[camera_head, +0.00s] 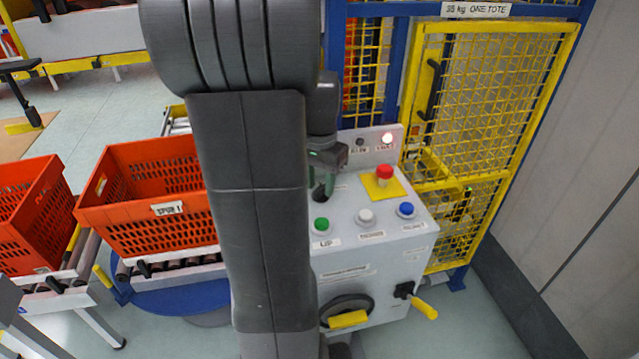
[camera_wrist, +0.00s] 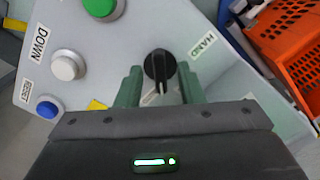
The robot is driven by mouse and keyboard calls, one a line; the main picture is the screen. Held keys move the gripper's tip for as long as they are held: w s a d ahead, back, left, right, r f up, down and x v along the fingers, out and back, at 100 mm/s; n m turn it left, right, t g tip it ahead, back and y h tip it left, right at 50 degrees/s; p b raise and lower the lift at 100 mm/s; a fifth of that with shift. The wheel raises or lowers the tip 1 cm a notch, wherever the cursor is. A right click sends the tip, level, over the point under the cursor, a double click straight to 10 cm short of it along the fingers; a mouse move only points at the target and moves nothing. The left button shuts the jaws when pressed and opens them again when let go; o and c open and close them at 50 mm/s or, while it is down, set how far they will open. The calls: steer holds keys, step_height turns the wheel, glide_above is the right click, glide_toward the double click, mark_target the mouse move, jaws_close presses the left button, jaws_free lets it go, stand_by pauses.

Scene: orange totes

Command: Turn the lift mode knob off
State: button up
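The black lift mode knob (camera_wrist: 160,66) sits on the grey control panel, with its bar and pale mark pointing toward the bottom of the wrist view. A label reading HAND (camera_wrist: 203,46) is beside it. My gripper (camera_wrist: 160,72) is open, with one green finger on each side of the knob and visible gaps between. I cannot tell how deep the fingertips reach. In the head view, my gripper (camera_head: 321,178) is over the left part of the control panel (camera_head: 345,215), where the dark knob (camera_head: 319,194) shows partly below it.
Green (camera_head: 321,224), white (camera_head: 365,216) and blue (camera_head: 406,210) buttons line the panel's front. A red emergency button (camera_head: 384,173) stands behind them. Orange totes (camera_head: 150,205) stand left; a yellow mesh fence (camera_head: 490,90) is behind.

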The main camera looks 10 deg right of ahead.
steer(key=shift+f, duration=0.45)
steer(key=shift+c, duration=0.2)
jaws_close()
steer(key=shift+n, duration=0.3)
steer(key=n, duration=0.3)
steer(key=shift+n+p, duration=0.3)
steer(key=shift+p, duration=0.05)
steer(key=shift+d+n, duration=0.15)
steer(key=shift+n, duration=2.05)
